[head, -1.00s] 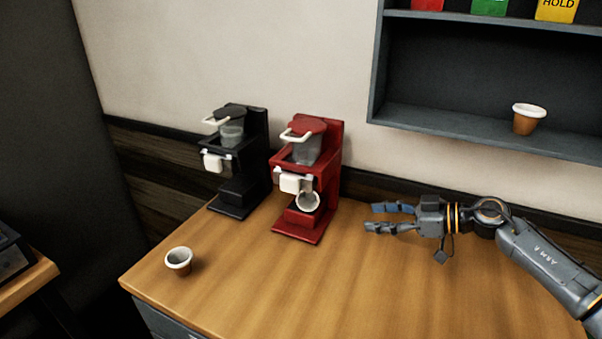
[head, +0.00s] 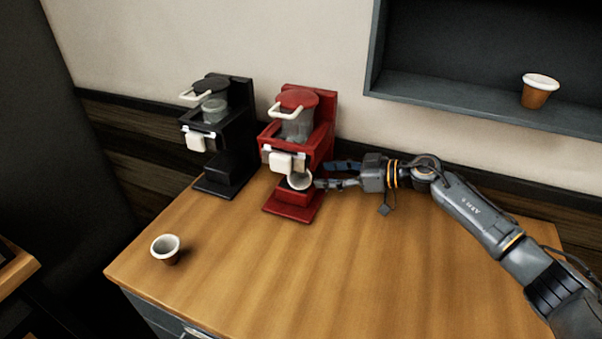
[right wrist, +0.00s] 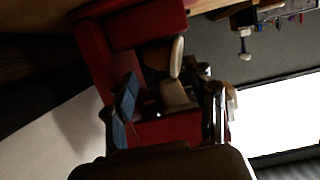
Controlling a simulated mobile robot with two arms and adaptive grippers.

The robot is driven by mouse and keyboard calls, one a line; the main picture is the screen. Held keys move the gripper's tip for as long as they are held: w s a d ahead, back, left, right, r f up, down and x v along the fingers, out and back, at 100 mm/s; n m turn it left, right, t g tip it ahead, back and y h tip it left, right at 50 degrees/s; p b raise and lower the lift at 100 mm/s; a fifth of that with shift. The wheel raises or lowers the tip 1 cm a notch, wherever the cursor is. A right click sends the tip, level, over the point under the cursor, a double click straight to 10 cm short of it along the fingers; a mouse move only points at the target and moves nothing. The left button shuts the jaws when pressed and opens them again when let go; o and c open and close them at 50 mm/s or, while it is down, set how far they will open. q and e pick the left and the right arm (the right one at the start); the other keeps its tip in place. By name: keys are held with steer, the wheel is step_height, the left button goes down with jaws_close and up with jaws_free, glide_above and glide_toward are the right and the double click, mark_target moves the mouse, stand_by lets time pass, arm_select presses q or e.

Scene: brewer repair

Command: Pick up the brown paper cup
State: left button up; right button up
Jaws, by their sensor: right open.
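Three brown paper cups with white rims show in the head view. One cup (head: 299,180) is tilted at the red brewer (head: 300,135), its mouth turned outward, above the brewer's base. A second cup (head: 166,248) stands at the table's front left. A third cup (head: 537,92) stands on the wall shelf. My right gripper (head: 327,175) is open just right of the cup at the red brewer. In the right wrist view its fingers (right wrist: 168,112) spread toward the red brewer, with pale shapes between them; contact is not clear there. My left gripper is not in view.
A black brewer (head: 215,140) stands left of the red one. The wooden table (head: 330,270) is clear in its middle and front. The dark wall shelf (head: 450,100) overhangs at the upper right. Another wooden surface (head: 22,270) shows at the far left.

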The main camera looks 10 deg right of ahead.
mark_target(310, 174)
steer(key=x, duration=0.5)
steer(key=shift+w+a+p, duration=0.1)
steer(key=shift+w+p, duration=0.05)
steer(key=shift+p, duration=0.25)
jaws_close()
